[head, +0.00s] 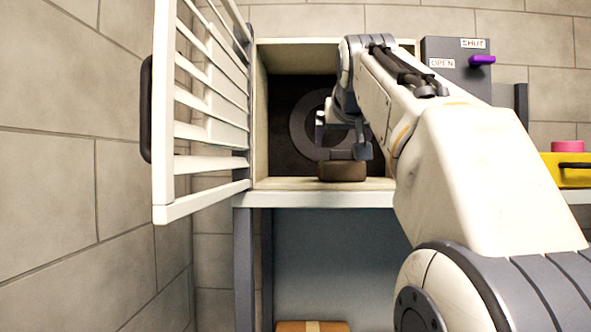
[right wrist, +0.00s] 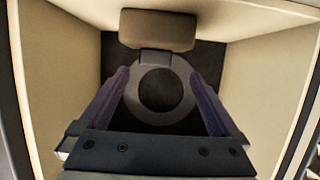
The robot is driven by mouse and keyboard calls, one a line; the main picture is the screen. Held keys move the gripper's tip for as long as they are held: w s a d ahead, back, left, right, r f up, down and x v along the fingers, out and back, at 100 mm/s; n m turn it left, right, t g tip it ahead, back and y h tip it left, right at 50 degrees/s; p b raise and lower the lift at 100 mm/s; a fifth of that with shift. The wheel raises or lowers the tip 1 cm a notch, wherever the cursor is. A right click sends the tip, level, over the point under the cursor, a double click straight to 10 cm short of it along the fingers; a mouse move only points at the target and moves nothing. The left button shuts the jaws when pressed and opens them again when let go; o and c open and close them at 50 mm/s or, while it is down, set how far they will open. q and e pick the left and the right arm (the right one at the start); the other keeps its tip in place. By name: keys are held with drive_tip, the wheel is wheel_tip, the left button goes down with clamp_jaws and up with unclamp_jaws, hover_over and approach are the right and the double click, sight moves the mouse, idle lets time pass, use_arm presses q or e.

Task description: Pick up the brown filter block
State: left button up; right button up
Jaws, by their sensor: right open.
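The brown filter block (head: 342,171) sits on the floor of the open duct box, near its front edge. In the right wrist view the block (right wrist: 158,30) shows at the top, beyond the fingertips and not between them. My right gripper (head: 338,138) is inside the box mouth, just above the block in the head view. Its purple fingers are spread with nothing between them in the right wrist view (right wrist: 159,75). I cannot tell the exact gap to the block. My left gripper is out of view.
The pale duct box (head: 259,120) has a grey ring (head: 303,123) at its dark back. A white louvred door (head: 162,130) stands open at left. A control box with a purple lever (head: 481,60) and a yellow container (head: 574,176) are at right. A cardboard box (head: 290,327) is below.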

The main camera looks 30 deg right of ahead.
sight(340, 153)
drive_tip(key=p+x, duration=0.1)
drive_tip(key=x, duration=0.3)
drive_tip(key=shift+w+d, duration=0.15)
drive_tip(key=shift+d, duration=0.05)
drive_tip(key=p+x, duration=0.1)
drive_tip(key=x, duration=0.1)
drive_tip(key=p+x, duration=0.2)
drive_tip(key=shift+d+r, duration=0.15)
drive_tip(key=shift+d, duration=0.15)
drive_tip(key=shift+w+d+f, duration=0.2)
drive_tip(key=shift+w+f, duration=0.1)
drive_tip(key=shift+w, duration=0.05)
drive_tip(key=c, duration=1.5)
drive_tip(key=shift+o, duration=0.2)
drive_tip(key=shift+s+r, duration=0.1)
